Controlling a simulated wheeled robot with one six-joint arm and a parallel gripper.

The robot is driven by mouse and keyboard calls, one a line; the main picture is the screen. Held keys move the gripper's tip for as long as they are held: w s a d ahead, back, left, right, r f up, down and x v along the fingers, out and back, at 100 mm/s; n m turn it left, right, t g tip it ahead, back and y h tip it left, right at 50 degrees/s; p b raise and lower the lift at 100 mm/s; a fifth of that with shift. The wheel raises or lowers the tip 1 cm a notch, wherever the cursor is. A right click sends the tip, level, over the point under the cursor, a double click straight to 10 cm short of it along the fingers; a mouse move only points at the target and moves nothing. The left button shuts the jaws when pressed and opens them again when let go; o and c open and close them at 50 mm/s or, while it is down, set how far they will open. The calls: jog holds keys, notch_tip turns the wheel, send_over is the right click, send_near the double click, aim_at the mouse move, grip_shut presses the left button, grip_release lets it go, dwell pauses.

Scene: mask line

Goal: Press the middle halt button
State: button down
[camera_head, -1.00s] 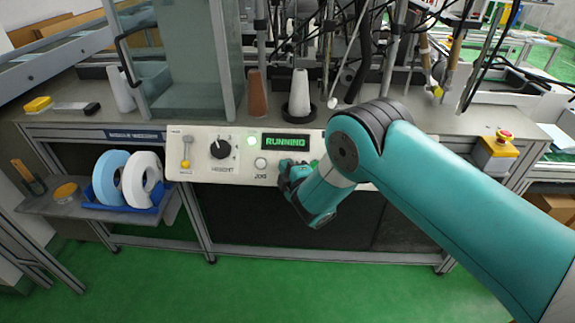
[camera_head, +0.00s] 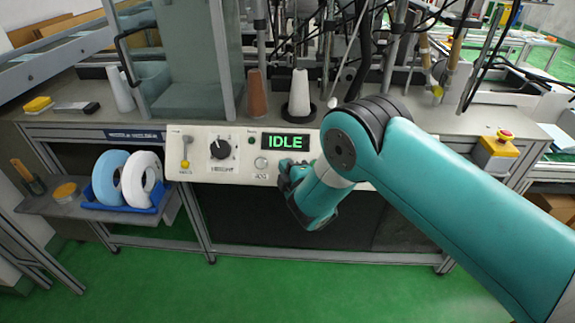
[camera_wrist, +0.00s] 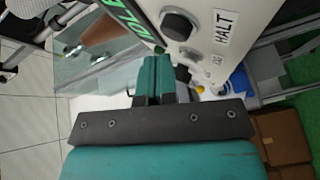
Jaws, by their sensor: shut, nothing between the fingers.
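A white control panel (camera_head: 205,135) spans the front of the bench, with a green display (camera_head: 285,142) reading IDLE. In the wrist view a dark round button (camera_wrist: 181,24) sits beside a HALT label (camera_wrist: 222,27) on that panel. In the head view my arm covers this part of the panel. My gripper (camera_wrist: 155,60) is shut and empty, its fingers close to the panel, just below the dark button in the wrist picture. I cannot tell whether they touch anything. In the head view my gripper (camera_head: 285,178) is partly hidden, near the panel's front.
The panel also has a silver jog button (camera_head: 261,163), a black height knob (camera_head: 221,149) and a yellow-tipped lever (camera_head: 185,151). A red button on a yellow box (camera_head: 499,147) stands at right. Tape rolls sit in a blue tray (camera_head: 103,206) at left. Green floor lies clear in front.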

jog(key=s+r+b, duration=0.1)
jog(key=s, duration=0.1)
jog(key=s+r+b, duration=0.2)
jog(key=shift+r+b, duration=0.1)
jog(key=shift+b, duration=0.2)
dwell(0.3)
jog(key=shift+w, duration=0.1)
dwell(0.5)
